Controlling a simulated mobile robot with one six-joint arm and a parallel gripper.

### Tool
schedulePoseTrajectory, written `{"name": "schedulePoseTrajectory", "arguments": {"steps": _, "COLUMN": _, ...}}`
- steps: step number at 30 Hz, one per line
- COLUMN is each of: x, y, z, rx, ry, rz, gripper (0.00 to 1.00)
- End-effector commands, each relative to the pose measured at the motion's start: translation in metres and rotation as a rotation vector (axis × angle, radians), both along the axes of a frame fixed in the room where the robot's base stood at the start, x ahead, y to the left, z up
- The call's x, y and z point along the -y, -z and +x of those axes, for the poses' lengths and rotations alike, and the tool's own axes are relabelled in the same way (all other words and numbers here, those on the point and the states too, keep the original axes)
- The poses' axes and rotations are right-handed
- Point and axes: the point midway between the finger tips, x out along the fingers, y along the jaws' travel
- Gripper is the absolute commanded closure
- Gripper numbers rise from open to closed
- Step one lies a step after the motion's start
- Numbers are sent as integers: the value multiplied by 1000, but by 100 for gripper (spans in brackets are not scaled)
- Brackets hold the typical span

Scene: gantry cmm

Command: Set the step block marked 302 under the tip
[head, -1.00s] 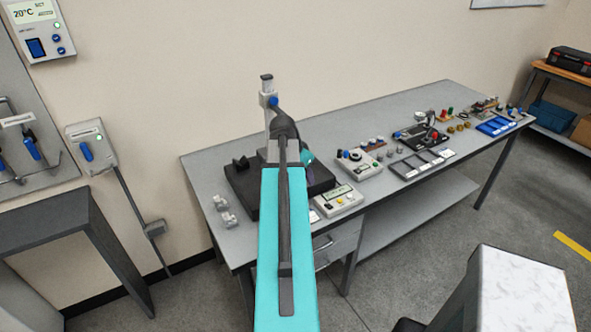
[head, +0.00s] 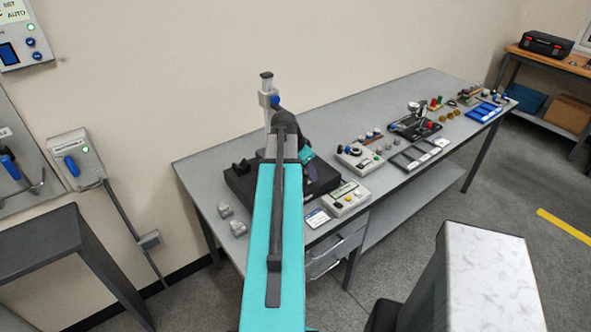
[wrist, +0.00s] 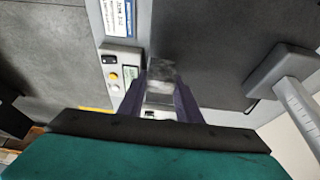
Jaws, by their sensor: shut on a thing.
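My gripper (wrist: 163,81) is shut on a small grey block (wrist: 162,71) in the wrist view. The block's marking is too blurred to read. The block is over or on the dark plate (wrist: 215,45); I cannot tell whether it touches. In the head view the plate (head: 236,184) lies on the bench under a stand with a pale column (head: 267,115). The tip and the held block are hidden there.
Two grey blocks (head: 224,210) stand on the bench left of my arm. A readout box (head: 346,198) stands at the plate's right front, with a label card (head: 317,218) beside it. More fixtures and trays (head: 408,158) fill the right side.

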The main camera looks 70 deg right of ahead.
Motion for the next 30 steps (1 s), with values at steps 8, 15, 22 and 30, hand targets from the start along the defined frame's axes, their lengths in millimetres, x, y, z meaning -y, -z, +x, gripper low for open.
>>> {"name": "schedulePoseTrajectory", "arguments": {"steps": 8, "x": -3, "y": 0, "z": 9, "rx": 0, "ry": -13, "rz": 0, "gripper": 96}}
{"name": "schedulePoseTrajectory", "arguments": {"steps": 15, "x": -4, "y": 1, "z": 15, "rx": 0, "ry": -20, "rz": 0, "gripper": 96}}
{"name": "schedulePoseTrajectory", "arguments": {"steps": 22, "x": 0, "y": 4, "z": 23, "rx": 1, "ry": -22, "rz": 0, "gripper": 96}}
{"name": "schedulePoseTrajectory", "arguments": {"steps": 30, "x": 7, "y": 8, "z": 35, "rx": 0, "ry": -24, "rz": 0, "gripper": 96}}
